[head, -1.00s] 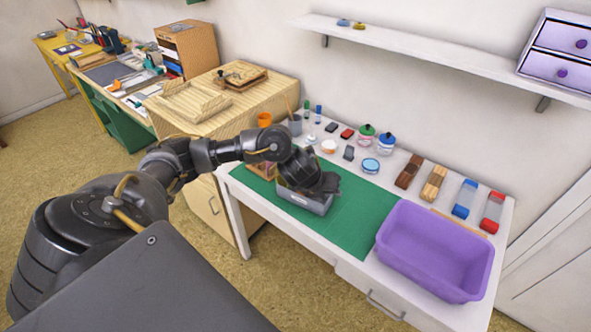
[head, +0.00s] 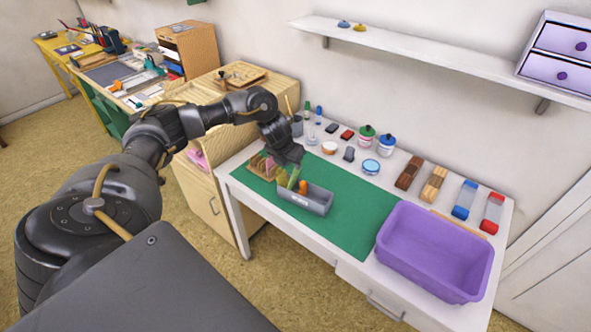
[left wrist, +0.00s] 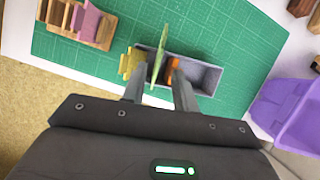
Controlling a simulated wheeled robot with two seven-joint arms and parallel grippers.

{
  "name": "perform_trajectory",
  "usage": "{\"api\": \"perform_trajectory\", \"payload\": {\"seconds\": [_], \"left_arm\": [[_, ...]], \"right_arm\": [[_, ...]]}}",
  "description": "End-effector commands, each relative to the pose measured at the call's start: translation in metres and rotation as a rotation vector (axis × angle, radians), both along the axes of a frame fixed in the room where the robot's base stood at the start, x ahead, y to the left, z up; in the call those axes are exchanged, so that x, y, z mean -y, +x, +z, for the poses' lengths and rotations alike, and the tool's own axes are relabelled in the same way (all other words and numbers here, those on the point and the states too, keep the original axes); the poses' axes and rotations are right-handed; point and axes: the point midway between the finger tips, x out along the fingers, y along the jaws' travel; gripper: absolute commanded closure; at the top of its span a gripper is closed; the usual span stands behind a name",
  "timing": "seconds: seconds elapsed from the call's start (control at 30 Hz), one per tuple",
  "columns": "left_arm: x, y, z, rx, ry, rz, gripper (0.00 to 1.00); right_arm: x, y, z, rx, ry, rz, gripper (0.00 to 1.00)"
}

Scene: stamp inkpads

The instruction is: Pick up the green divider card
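The green divider card (head: 294,177) stands upright at the left end of a grey box (head: 318,205) on the green mat. In the left wrist view the card (left wrist: 161,50) shows edge-on between the finger lines, with clear gaps to both fingers. My left gripper (head: 291,160) is above the card and box. Its fingers (left wrist: 160,88) are apart and hold nothing that I can see. An orange card (head: 303,187) is beside the green one in the box. A yellow card (left wrist: 130,63) is at the box's left end. My right gripper is not in view.
A wooden rack (head: 252,164) with a pink card (left wrist: 86,21) stands left of the box. A purple bin (head: 435,280) is at the right. Jars, stamps and bottles line the back. The green mat (head: 362,217) is bare between box and bin.

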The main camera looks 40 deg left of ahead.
Motion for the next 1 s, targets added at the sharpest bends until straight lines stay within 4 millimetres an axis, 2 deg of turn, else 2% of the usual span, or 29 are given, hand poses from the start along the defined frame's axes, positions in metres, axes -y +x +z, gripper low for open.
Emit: {"api": "perform_trajectory", "payload": {"seconds": [0.23,0.37,0.53,0.8,0.83,1.0], "left_arm": [[-0.001,0.004,-0.008,-0.003,0.000,0.002,0.71],[-0.003,0.014,-0.025,-0.004,-0.001,0.002,0.71],[-0.004,0.022,-0.044,-0.001,-0.001,0.002,0.71],[-0.005,0.024,-0.048,0.001,0.001,0.000,0.71],[-0.004,0.024,-0.048,0.001,0.001,0.000,0.72],[-0.004,0.024,-0.048,0.001,0.001,0.000,0.94]], "right_arm": [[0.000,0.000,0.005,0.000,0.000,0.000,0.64],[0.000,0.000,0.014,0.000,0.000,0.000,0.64],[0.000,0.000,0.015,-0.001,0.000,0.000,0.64],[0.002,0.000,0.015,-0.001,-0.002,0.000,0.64],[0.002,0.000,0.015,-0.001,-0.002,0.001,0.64],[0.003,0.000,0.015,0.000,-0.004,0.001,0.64]]}}
